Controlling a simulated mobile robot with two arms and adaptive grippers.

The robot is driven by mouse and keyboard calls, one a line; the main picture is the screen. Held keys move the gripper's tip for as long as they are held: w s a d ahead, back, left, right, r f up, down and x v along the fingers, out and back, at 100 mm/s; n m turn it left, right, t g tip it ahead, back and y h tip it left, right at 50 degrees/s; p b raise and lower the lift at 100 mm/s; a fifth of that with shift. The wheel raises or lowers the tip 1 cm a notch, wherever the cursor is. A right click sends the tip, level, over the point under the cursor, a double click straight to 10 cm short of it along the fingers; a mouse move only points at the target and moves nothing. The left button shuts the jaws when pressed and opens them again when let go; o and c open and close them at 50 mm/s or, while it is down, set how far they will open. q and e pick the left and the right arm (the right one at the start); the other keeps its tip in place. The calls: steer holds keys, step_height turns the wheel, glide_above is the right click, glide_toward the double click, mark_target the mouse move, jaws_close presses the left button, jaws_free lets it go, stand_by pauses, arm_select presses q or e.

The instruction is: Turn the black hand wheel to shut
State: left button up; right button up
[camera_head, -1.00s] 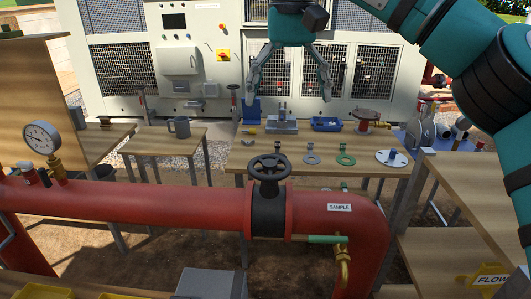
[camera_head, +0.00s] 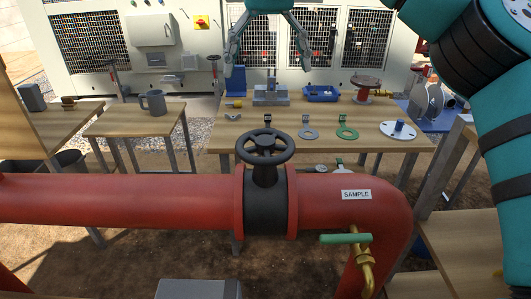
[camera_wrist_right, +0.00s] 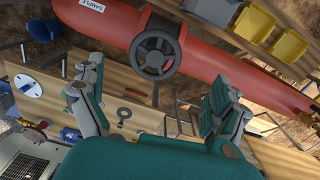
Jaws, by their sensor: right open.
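The black hand wheel (camera_head: 265,146) sits upright on a black valve body (camera_head: 265,205) in the red pipe, in the middle of the head view. In the right wrist view the wheel (camera_wrist_right: 155,55) shows from above, beyond the fingers and toward the top. My right gripper (camera_head: 267,68) is open and empty. In the head view it hangs above and behind the wheel, in front of the chiller cabinet, apart from the wheel. Its two spread fingers also show in the right wrist view (camera_wrist_right: 158,105). My left gripper is not in view.
The red pipe (camera_head: 120,200) crosses the front and bends down at right. A green-handled brass tap (camera_head: 346,238) is right of the wheel. Behind stands a wooden table (camera_head: 225,134) with flanges, rings and a blue tray (camera_head: 321,94). A grey mug (camera_head: 153,103) stands on a smaller table.

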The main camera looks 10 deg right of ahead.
steer(key=b, duration=0.3)
glide_above(267, 155)
step_height(267, 155, down, 9)
steer(key=shift+w+f, duration=0.1)
steer(key=shift+f, duration=0.05)
step_height(267, 155, down, 8)
steer(key=shift+p, duration=0.55)
steer(key=c, duration=0.7)
